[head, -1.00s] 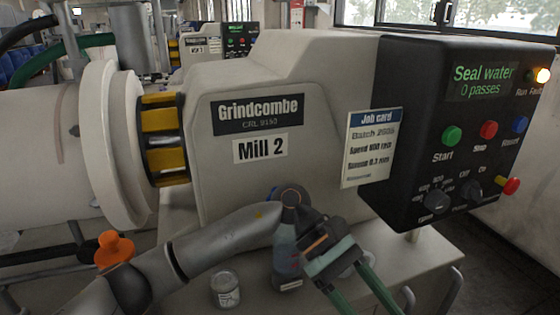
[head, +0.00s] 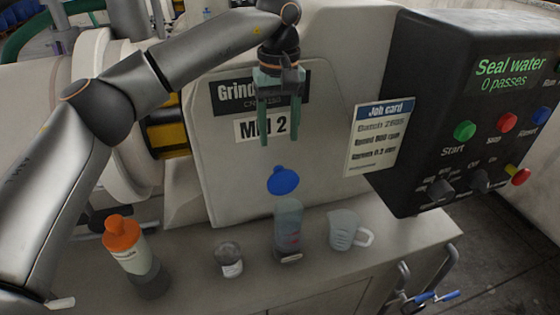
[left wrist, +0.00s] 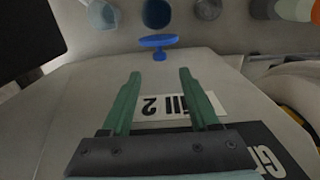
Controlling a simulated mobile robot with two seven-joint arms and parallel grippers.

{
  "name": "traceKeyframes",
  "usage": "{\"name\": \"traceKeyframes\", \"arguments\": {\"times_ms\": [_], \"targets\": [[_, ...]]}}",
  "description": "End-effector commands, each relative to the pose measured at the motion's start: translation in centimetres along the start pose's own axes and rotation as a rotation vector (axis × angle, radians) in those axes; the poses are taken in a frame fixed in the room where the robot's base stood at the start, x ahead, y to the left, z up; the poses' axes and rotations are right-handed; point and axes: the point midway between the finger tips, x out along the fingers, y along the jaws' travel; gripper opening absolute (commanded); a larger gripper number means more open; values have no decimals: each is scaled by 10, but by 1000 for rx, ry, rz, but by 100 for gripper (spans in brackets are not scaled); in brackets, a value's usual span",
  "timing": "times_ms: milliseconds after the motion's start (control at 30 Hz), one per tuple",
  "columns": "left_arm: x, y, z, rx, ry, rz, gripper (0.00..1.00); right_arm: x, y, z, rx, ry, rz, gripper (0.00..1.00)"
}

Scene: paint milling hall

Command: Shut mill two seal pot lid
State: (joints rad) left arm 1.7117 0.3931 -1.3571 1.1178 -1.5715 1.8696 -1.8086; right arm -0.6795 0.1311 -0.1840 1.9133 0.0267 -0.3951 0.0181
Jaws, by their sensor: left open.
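The seal pot (head: 288,228) is a clear grey-blue cylinder with red marks, upright on the bench in front of mill two. Its blue lid (head: 283,180) stands raised above the pot's rim, so the pot is open; how the two join is hard to see. In the left wrist view the lid (left wrist: 158,40) lies beyond the fingertips, in front of the pot (left wrist: 157,14). My left gripper (head: 279,142) points down, open and empty, above the lid and apart from it. It also shows in the left wrist view (left wrist: 160,75). My right gripper is out of view.
On the bench (head: 200,290), an orange-capped bottle (head: 130,250) and a small jar (head: 229,260) stand left of the pot. A clear jug (head: 345,230) stands close on its right. The black control box (head: 440,130) juts out at the right. The mill housing (head: 225,165) is behind.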

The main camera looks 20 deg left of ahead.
Motion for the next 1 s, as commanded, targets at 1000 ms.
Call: {"name": "traceKeyframes", "arguments": {"times_ms": [1000], "targets": [[85, 1, 1, 1, -2, 2, 43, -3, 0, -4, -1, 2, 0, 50]]}}
